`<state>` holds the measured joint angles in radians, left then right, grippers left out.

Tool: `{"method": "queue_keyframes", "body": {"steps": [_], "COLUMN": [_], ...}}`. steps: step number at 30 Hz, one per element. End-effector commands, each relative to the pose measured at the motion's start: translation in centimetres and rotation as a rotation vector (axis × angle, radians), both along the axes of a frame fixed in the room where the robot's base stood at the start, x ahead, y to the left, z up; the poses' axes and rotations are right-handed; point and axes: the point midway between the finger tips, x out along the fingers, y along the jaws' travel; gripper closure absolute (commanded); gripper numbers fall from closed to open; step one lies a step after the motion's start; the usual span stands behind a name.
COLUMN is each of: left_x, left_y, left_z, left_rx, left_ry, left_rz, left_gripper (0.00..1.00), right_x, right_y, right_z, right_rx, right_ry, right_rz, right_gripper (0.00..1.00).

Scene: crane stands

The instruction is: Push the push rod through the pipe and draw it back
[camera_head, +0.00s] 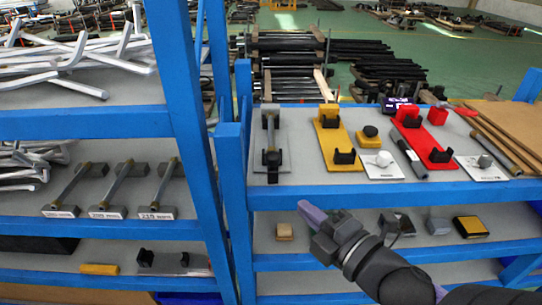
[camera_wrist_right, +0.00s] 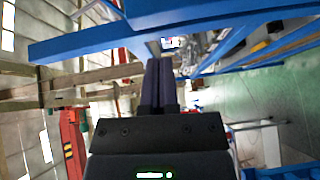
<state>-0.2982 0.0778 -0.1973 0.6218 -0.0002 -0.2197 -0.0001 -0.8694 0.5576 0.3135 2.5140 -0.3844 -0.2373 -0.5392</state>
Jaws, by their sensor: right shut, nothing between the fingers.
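My right gripper (camera_head: 308,210) is in front of the blue shelf, below the edge of its top board. Its two purple-grey fingers are together and empty; they also show shut in the right wrist view (camera_wrist_right: 160,82). A dark rod (camera_head: 408,158) lies slantwise on the top board, between a white plate and the red holder. A thin pipe-like bar (camera_head: 270,134) runs between two end blocks at the left of that board. I cannot tell for sure which is the push rod and which is the pipe. My left gripper is out of view.
The top board (camera_head: 305,172) also carries a yellow holder (camera_head: 336,135), a red holder (camera_head: 424,135) and white plates (camera_head: 382,167). A blue post (camera_head: 231,185) stands to the left. Small blocks sit on the shelf below. Several bars on stands (camera_head: 120,183) are further left.

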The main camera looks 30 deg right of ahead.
Motion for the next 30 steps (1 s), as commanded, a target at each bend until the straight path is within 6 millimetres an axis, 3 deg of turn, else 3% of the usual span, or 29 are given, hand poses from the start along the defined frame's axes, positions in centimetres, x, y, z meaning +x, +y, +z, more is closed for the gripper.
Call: {"method": "queue_keyframes", "body": {"steps": [10,14,21,30], "left_x": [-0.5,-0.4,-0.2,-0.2], "left_y": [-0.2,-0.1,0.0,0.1], "left_z": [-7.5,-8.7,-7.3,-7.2], "left_rx": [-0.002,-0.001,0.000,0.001], "left_ry": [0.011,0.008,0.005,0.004], "left_rz": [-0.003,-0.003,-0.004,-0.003], "left_gripper": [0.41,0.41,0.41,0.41], "right_x": [6.7,8.8,11.5,12.1], "right_y": [0.6,0.7,-1.4,-1.9], "right_z": [-1.7,-1.4,-1.0,-1.2], "right_rx": [-0.005,-0.001,0.002,0.004], "right_ry": [-0.007,-0.004,0.004,0.003], "right_rz": [0.003,0.000,-0.005,-0.002], "right_gripper": [1.00,1.00,1.00,1.00]}}
